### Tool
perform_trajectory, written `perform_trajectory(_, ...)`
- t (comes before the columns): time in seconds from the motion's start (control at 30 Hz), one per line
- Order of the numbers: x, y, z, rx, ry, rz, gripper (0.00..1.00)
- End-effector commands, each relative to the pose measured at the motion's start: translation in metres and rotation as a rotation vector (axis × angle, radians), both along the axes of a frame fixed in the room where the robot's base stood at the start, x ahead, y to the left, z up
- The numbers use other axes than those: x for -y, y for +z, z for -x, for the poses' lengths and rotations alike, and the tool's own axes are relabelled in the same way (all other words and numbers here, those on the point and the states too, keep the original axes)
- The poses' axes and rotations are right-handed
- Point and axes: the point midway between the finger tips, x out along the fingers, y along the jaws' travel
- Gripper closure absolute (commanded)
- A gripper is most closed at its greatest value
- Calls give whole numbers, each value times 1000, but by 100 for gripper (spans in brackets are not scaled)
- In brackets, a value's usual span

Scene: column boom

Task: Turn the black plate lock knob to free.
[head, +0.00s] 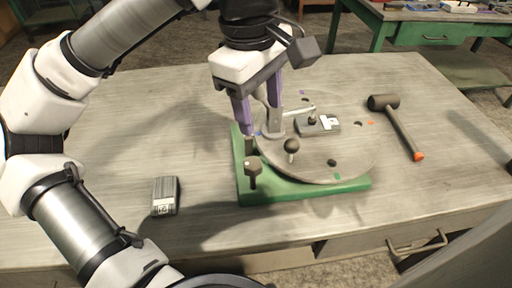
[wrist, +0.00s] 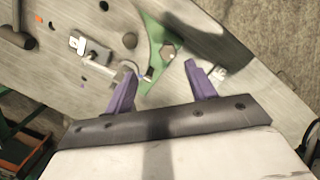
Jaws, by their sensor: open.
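The black plate lock knob (head: 253,167) stands upright on the near left corner of the green base (head: 310,194), beside the round grey plate (head: 350,155). In the wrist view a knob that looks like it (wrist: 168,50) shows on the green corner, beyond the fingertips and between their lines. My gripper (head: 261,120) is open, its purple fingers pointing down above the left side of the base, behind the knob in the head view. The fingers (wrist: 160,68) hold nothing and look apart from the knob. Any position marks by the knob are too small to read.
A dark ball-topped handle (head: 291,146) stands on the plate near the knob. A clamp with a block (head: 318,125) sits on the plate. A mallet (head: 398,125) lies to the right, and a small dark block (head: 165,196) lies left on the bench.

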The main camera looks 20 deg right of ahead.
Motion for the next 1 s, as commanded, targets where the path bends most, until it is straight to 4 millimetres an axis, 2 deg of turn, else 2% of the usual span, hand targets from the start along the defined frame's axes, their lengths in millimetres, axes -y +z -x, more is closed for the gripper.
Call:
perform_trajectory(0.1, -8, -5, -10, 37, 3, -89, 44)
perform_trajectory(0.27, -10, -16, -12, 39, 3, -105, 44)
perform_trajectory(0.8, -10, -111, -10, 36, 4, -101, 44)
perform_trajectory(1.0, -10, -136, -10, 37, 6, -101, 44)
